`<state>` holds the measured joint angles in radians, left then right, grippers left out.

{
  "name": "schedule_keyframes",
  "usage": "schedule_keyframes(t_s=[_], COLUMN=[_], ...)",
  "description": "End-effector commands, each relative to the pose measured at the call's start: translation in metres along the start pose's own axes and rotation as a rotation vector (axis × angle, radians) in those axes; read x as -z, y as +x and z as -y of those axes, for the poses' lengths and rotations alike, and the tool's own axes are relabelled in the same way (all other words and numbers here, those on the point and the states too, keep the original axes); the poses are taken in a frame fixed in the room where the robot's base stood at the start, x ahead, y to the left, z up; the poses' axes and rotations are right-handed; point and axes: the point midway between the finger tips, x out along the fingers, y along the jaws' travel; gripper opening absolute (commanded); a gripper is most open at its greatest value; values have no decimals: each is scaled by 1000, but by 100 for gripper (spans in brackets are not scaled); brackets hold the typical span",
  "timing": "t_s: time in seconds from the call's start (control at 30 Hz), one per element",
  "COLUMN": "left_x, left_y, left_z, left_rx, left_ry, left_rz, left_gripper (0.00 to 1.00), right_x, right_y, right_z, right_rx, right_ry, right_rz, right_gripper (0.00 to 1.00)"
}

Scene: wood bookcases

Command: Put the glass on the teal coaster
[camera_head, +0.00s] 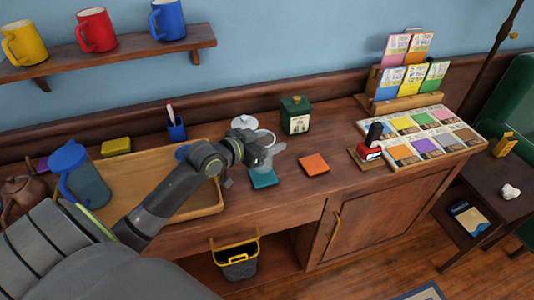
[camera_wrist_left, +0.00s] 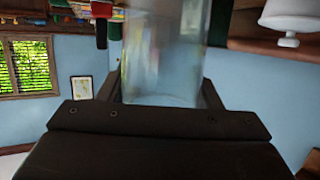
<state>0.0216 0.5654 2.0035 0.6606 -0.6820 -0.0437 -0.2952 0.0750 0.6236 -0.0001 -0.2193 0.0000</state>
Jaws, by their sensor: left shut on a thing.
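The clear glass (camera_head: 267,156) is held by my left gripper (camera_head: 249,153), whose fingers are shut on it. In the left wrist view the glass (camera_wrist_left: 168,55) stands between the two dark fingers of my left gripper (camera_wrist_left: 160,92). The teal coaster (camera_head: 262,179) lies flat on the wooden counter, just below the glass in the head view. Part of the coaster's back edge is hidden by the glass and gripper. I cannot tell how high the glass is above the coaster. My right gripper is not in view.
An orange coaster (camera_head: 314,164) lies to the right of the teal one. A green canister (camera_head: 295,115) and a white lidded dish (camera_head: 245,122) stand behind. A red stamp (camera_head: 368,152) sits right.

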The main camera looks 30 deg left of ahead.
Motion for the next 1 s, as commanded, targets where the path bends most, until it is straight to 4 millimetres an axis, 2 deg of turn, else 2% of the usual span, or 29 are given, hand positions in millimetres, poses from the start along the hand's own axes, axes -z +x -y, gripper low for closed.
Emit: schedule_keyframes(t_s=[0.27, 0.67, 0.7, 0.83, 1.0], left_x=[-34, -40, -38, -38, -38], left_y=[10, 12, 12, 12, 12], left_z=[0, 0, 0, 0, 0], left_rx=[0, 0, 0, 0, 0], left_ry=[-3, -1, -1, -1, -1], left_rz=[0, -1, 0, 0, 0], left_gripper=[30, 30, 64, 80, 80], right_x=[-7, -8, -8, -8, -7], right_y=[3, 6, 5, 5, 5], right_z=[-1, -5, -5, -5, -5], right_rx=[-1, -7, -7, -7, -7], right_ry=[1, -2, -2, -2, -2], right_rz=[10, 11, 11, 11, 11], right_gripper=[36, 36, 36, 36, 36])
